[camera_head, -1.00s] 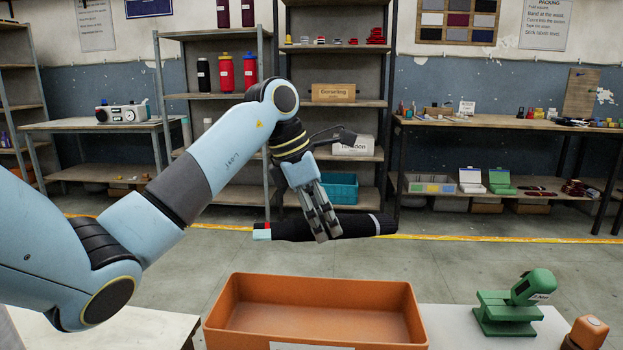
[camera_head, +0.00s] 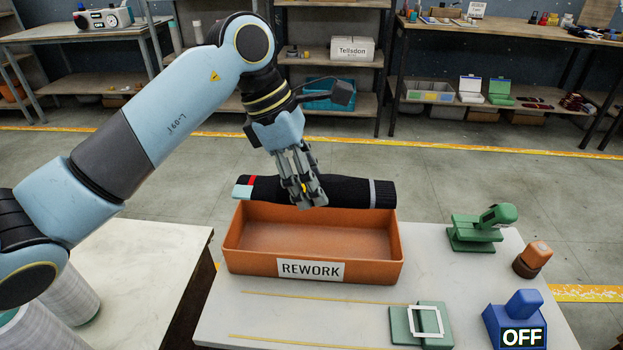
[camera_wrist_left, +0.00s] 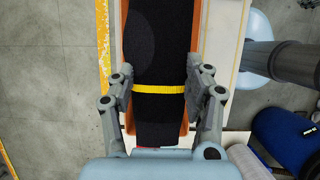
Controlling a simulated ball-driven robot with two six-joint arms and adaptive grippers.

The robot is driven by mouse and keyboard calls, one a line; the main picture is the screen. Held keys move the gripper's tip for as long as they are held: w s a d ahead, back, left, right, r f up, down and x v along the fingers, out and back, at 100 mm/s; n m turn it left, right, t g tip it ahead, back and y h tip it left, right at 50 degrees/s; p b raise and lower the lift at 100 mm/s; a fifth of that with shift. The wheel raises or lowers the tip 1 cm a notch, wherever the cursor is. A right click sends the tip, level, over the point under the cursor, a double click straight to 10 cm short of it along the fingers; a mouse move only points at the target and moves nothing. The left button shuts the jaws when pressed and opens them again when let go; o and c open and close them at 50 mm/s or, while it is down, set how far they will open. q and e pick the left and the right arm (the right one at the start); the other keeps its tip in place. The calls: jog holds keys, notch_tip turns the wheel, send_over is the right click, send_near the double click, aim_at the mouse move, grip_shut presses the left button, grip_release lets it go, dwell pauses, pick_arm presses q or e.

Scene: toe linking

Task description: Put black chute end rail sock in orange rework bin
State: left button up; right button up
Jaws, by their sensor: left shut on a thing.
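The black sock (camera_head: 345,191) is held level above the far rim of the orange rework bin (camera_head: 312,269), which carries a REWORK label. It has a red patch and a light blue patch at its left end and a grey band near its right end. My left gripper (camera_head: 308,200) is shut on the sock near its middle. In the left wrist view the sock (camera_wrist_left: 160,50) runs between the two fingers, with a yellow band across it and the bin's orange sides (camera_wrist_left: 126,25) below. The bin looks empty. My right gripper is not in view.
The bin stands on a pale table (camera_head: 225,318). To its right are a green device (camera_head: 476,232), an orange-brown object (camera_head: 533,257) and a blue block marked OFF (camera_head: 517,322). A green fixture with a white frame (camera_head: 420,325) is in front. Thread cones (camera_head: 62,290) stand at left.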

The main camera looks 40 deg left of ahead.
pick_arm(q)
jog(key=b, duration=1)
send_over(310, 250)
notch_tip(310, 250, down, 11)
jog(key=shift+f, duration=0.1)
jog(key=o, duration=1.1)
jog(key=shift+r+p, duration=0.25)
jog(key=shift+p, duration=0.05)
jog(key=shift+c, duration=0.3)
jog(key=shift+r+p, duration=2)
jog(key=shift+r, duration=1.45)
